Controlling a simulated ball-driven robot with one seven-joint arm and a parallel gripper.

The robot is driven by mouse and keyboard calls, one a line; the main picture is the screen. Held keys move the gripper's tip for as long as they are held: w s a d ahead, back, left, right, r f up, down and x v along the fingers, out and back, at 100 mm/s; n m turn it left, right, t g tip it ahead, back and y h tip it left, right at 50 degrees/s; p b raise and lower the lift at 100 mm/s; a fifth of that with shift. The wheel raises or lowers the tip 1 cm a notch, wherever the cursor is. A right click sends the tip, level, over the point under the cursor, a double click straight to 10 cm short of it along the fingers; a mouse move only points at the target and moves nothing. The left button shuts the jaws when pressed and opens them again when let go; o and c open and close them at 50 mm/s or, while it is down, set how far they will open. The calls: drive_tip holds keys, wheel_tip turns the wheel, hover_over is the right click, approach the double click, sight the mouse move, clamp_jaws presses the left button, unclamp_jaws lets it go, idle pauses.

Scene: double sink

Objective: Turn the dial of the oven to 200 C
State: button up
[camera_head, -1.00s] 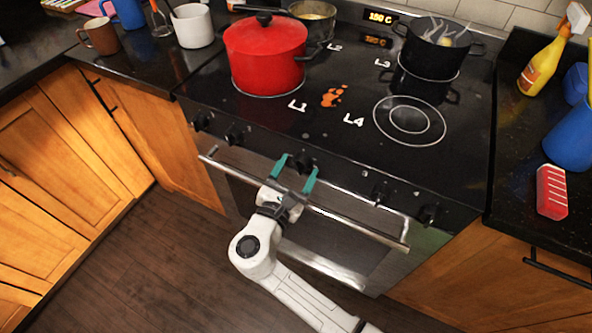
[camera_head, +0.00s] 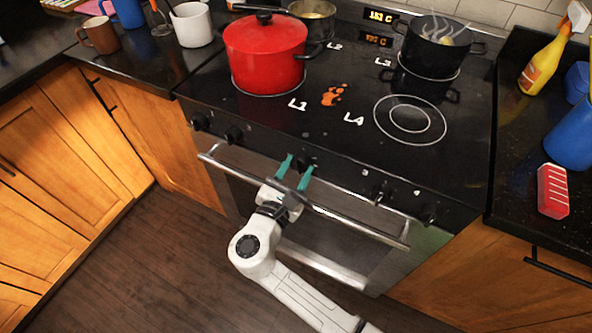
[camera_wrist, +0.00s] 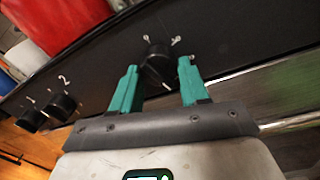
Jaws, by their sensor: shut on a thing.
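The oven dial (camera_wrist: 157,62) is a black round knob on the dark front panel, with small white marks around it. My gripper (camera_head: 297,162) has teal fingers that stand on either side of this dial. It is shut on the dial in the middle of the panel, above the oven handle. In the wrist view the dial sits between the fingertips, and its pointer is hard to read. The oven (camera_head: 340,240) has a steel door with a bar handle. Two small orange displays (camera_head: 377,40) at the back show temperatures in C; their digits are blurred.
The oven handle (camera_head: 330,213) runs close beneath my gripper. Other knobs (camera_head: 234,134) flank the dial. A red pot (camera_head: 265,60) and a steaming black pan (camera_head: 432,55) stand on the stovetop. The floor in front is clear.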

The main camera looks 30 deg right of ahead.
drive_tip(key=m+b, duration=0.8)
drive_tip(key=m, duration=0.1)
drive_tip(key=shift+w+a+h, duration=0.1)
drive_tip(key=shift+h, duration=0.2)
drive_tip(key=shift+m, duration=0.4)
drive_tip(key=o, duration=1.1)
drive_tip(key=shift+c, duration=0.2)
drive_tip(key=v, duration=1)
drive_tip(key=shift+s+a, duration=0.2)
drive_tip(key=shift+a, duration=0.15)
drive_tip(key=shift+f, duration=0.1)
